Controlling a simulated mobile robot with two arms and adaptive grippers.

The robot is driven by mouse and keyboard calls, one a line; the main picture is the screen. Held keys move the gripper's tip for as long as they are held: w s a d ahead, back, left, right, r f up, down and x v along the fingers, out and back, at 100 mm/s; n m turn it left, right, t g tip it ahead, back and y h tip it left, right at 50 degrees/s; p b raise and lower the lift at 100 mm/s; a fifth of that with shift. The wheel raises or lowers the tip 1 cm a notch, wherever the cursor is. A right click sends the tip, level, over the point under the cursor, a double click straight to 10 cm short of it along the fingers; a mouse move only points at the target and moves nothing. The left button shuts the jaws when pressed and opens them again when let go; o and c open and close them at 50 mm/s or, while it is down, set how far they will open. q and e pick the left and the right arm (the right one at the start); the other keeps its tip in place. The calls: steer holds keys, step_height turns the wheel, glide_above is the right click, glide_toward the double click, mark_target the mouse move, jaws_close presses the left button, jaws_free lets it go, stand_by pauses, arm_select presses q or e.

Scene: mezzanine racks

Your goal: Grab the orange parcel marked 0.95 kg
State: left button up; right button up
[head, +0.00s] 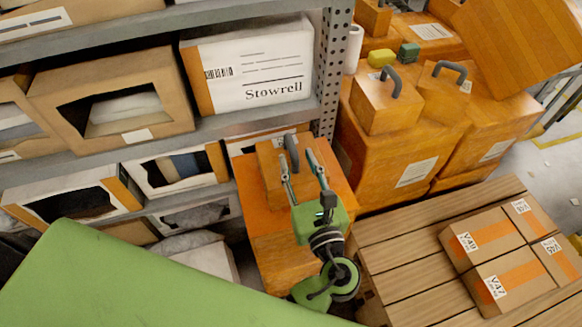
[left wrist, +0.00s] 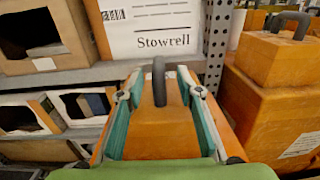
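An orange parcel with a dark grey handle (head: 270,172) stands on a larger orange box in front of the rack. It also shows in the left wrist view (left wrist: 160,130), centred between my fingers. My left gripper (head: 302,164) is open with its two fingers spread, close to this parcel. In the left wrist view the teal fingers flank the parcel, and I cannot tell whether they touch it. Two more orange parcels with handles, one nearer (head: 384,104) and one behind it (head: 443,92), sit on stacked orange boxes. No weight mark is readable on any parcel. My right gripper is not in view.
A grey rack (head: 330,75) on the left holds open-fronted cartons and a white Stowrell box (head: 250,70). A large orange box (head: 262,240) is below the parcel. A wooden pallet (head: 400,245) with several taped cartons (head: 490,243) lies at the right.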

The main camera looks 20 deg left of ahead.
mark_target(293, 151)
arm_select(q)
steer(key=x, duration=0.2)
steer(key=p+x, duration=0.1)
steer(key=x, duration=0.1)
steer(key=shift+w+a+r, duration=0.2)
steer(key=shift+w+a+f, duration=0.15)
steer(key=shift+w+a, duration=0.1)
steer(key=shift+w, duration=0.1)
jaws_close()
steer(key=shift+r, duration=0.2)
